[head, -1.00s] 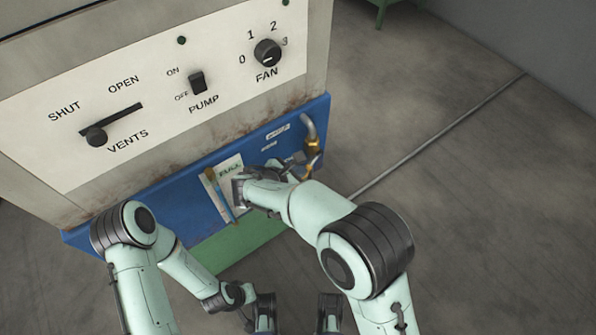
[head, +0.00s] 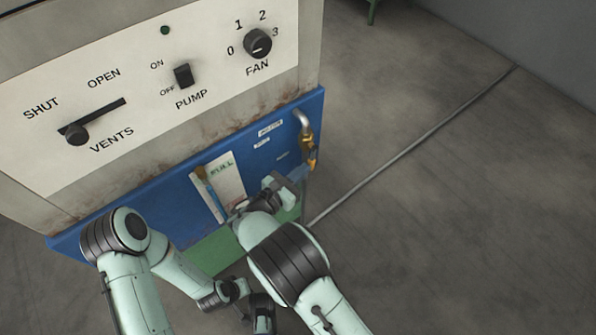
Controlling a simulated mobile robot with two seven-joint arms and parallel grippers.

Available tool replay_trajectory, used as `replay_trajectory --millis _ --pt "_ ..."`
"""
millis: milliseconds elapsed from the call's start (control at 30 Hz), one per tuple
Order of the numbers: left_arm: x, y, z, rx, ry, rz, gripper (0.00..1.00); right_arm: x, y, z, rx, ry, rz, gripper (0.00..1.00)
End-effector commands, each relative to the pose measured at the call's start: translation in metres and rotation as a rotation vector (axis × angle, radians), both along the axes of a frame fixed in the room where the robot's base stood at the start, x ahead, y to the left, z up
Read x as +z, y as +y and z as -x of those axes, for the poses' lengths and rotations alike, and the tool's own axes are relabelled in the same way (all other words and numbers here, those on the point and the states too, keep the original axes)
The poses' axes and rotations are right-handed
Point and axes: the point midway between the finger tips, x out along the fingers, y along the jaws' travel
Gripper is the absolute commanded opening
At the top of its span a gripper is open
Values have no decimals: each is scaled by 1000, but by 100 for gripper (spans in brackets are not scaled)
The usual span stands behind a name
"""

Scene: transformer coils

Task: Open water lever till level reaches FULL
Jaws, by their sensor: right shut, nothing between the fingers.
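The water valve (head: 308,152) is a brass fitting under a grey pipe at the right end of the blue panel. Its yellow-brown part hangs downward. The level gauge (head: 211,196) is a slim tube with a brown top, beside a white plate (head: 228,183) marked FULL. The level in the tube is too small to read. My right gripper (head: 281,187) is shut and empty, in front of the blue panel, below and left of the valve and apart from it. My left gripper (head: 262,314) is low at the bottom, partly hidden, with its jaws unclear.
The white control panel (head: 215,105) above carries a vents slider (head: 78,134), a pump switch (head: 183,76) and a fan knob (head: 258,43). A green surface (head: 216,250) lies below the blue panel (head: 150,200). The floor (head: 440,200) to the right is open, with a thin pipe or cable (head: 410,148).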

Motion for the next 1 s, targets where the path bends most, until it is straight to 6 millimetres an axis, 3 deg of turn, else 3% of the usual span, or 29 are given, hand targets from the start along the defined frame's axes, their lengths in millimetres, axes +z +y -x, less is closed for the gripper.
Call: replay_trajectory --millis 333,1000 --pt "-4 3 -6 6 -15 -7 0 -5 -6 -5 -1 -66 89 0" --pt "-3 3 -6 6 -14 -7 0 -5 -7 -4 -3 -70 98 0"
